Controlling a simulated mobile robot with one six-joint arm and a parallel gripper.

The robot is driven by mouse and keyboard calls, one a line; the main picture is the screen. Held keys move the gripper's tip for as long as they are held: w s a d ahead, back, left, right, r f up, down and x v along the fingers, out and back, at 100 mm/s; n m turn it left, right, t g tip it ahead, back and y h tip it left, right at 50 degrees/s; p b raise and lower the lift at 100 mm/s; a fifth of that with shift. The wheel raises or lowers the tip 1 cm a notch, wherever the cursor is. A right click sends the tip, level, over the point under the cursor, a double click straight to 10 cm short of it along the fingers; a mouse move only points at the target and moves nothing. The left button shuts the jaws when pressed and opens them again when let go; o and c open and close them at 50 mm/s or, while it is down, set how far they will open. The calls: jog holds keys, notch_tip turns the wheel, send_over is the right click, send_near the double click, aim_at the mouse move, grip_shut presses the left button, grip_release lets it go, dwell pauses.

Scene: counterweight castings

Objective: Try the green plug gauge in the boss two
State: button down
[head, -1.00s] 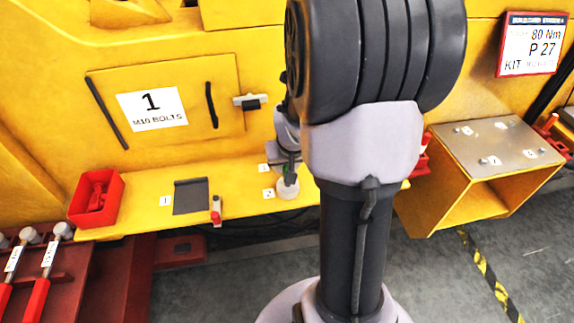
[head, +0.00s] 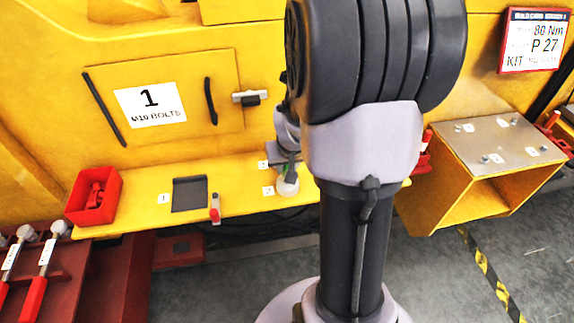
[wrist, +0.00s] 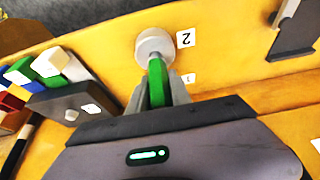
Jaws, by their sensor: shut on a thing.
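My gripper (wrist: 159,90) is shut on the green plug gauge (wrist: 157,82), which shows as a green bar between the fingers in the wrist view. Boss two (wrist: 154,42) is a pale round boss beside the label 2. The gauge's far end meets the near edge of the boss in the picture; I cannot tell whether it is touching, above or inside the bore. In the head view my gripper (head: 287,167) is just above boss two (head: 288,187), partly hidden by my arm. Boss one is hidden behind my gripper; only its label shows.
A rack (wrist: 70,108) with white, green, blue and red blocks stands left in the wrist view. A dark grey plate (wrist: 291,38) is at the right. In the head view, a red bin (head: 94,196) and a red-handled tool (head: 214,209) sit on the yellow ledge (head: 142,190).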

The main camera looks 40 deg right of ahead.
jog(key=shift+f+b, duration=0.75)
jog(key=shift+f, duration=0.05)
dwell(0.5)
dwell(0.7)
jog(key=c, duration=1.1)
grip_release()
jog(key=w+d+r+p+v, duration=0.1)
jog(key=w+p+v, duration=0.1)
jog(key=p+v, duration=0.6)
jog(key=w+d+r+p+v, duration=0.1)
jog(key=p+v, duration=0.8)
jog(key=v, duration=1.1)
jog(key=shift+w+r, duration=0.2)
jog(key=shift+w, duration=0.2)
jog(key=shift+d, duration=0.1)
